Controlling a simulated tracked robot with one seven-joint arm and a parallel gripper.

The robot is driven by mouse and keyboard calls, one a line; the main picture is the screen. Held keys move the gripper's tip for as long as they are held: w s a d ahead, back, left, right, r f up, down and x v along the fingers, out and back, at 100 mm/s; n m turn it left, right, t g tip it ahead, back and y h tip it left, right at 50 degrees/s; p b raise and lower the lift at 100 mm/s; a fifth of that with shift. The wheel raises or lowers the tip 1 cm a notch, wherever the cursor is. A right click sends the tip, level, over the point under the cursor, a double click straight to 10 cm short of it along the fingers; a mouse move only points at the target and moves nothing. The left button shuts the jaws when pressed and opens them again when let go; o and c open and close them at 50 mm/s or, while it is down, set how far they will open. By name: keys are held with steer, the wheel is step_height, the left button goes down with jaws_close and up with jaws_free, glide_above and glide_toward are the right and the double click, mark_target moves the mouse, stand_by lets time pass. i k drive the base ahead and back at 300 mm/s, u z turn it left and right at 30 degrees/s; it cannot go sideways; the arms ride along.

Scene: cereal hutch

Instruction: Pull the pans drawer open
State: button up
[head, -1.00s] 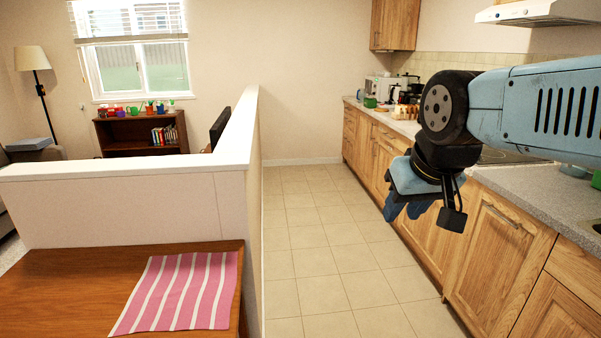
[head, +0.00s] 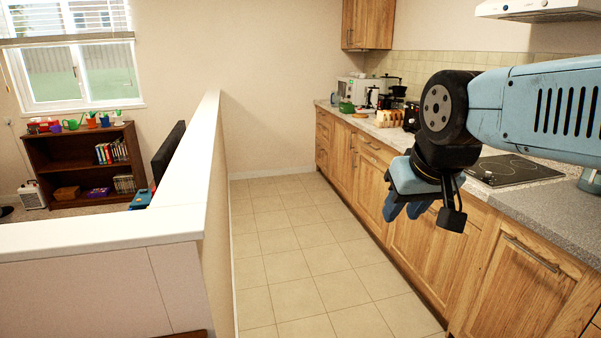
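My gripper (head: 406,210) hangs from the arm at the right of the view, pointing down in front of the wooden cabinet fronts. Its blue fingers are seen at a slant, and I cannot tell whether they are open or shut. Nothing shows in them. Wooden fronts with metal bar handles run under the counter. A stack of drawers (head: 323,143) at the far end looks shut. A front below the hob (head: 430,248) is partly hidden by my gripper. I cannot tell which front is the pans drawer. No drawer stands out from the row.
The tiled floor (head: 290,262) is a clear aisle between the white-topped half wall (head: 190,210) on the left and the cabinets. The hob (head: 510,170) and toast rack (head: 388,118) are on the counter (head: 545,212). A bookshelf (head: 80,165) stands beyond the wall.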

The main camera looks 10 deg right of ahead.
mark_target(438, 259)
steer(key=z, duration=0.1)
steer(key=i, duration=1.1)
steer(key=z, duration=0.3)
steer(key=i, duration=1.3)
steer(key=z, duration=0.15)
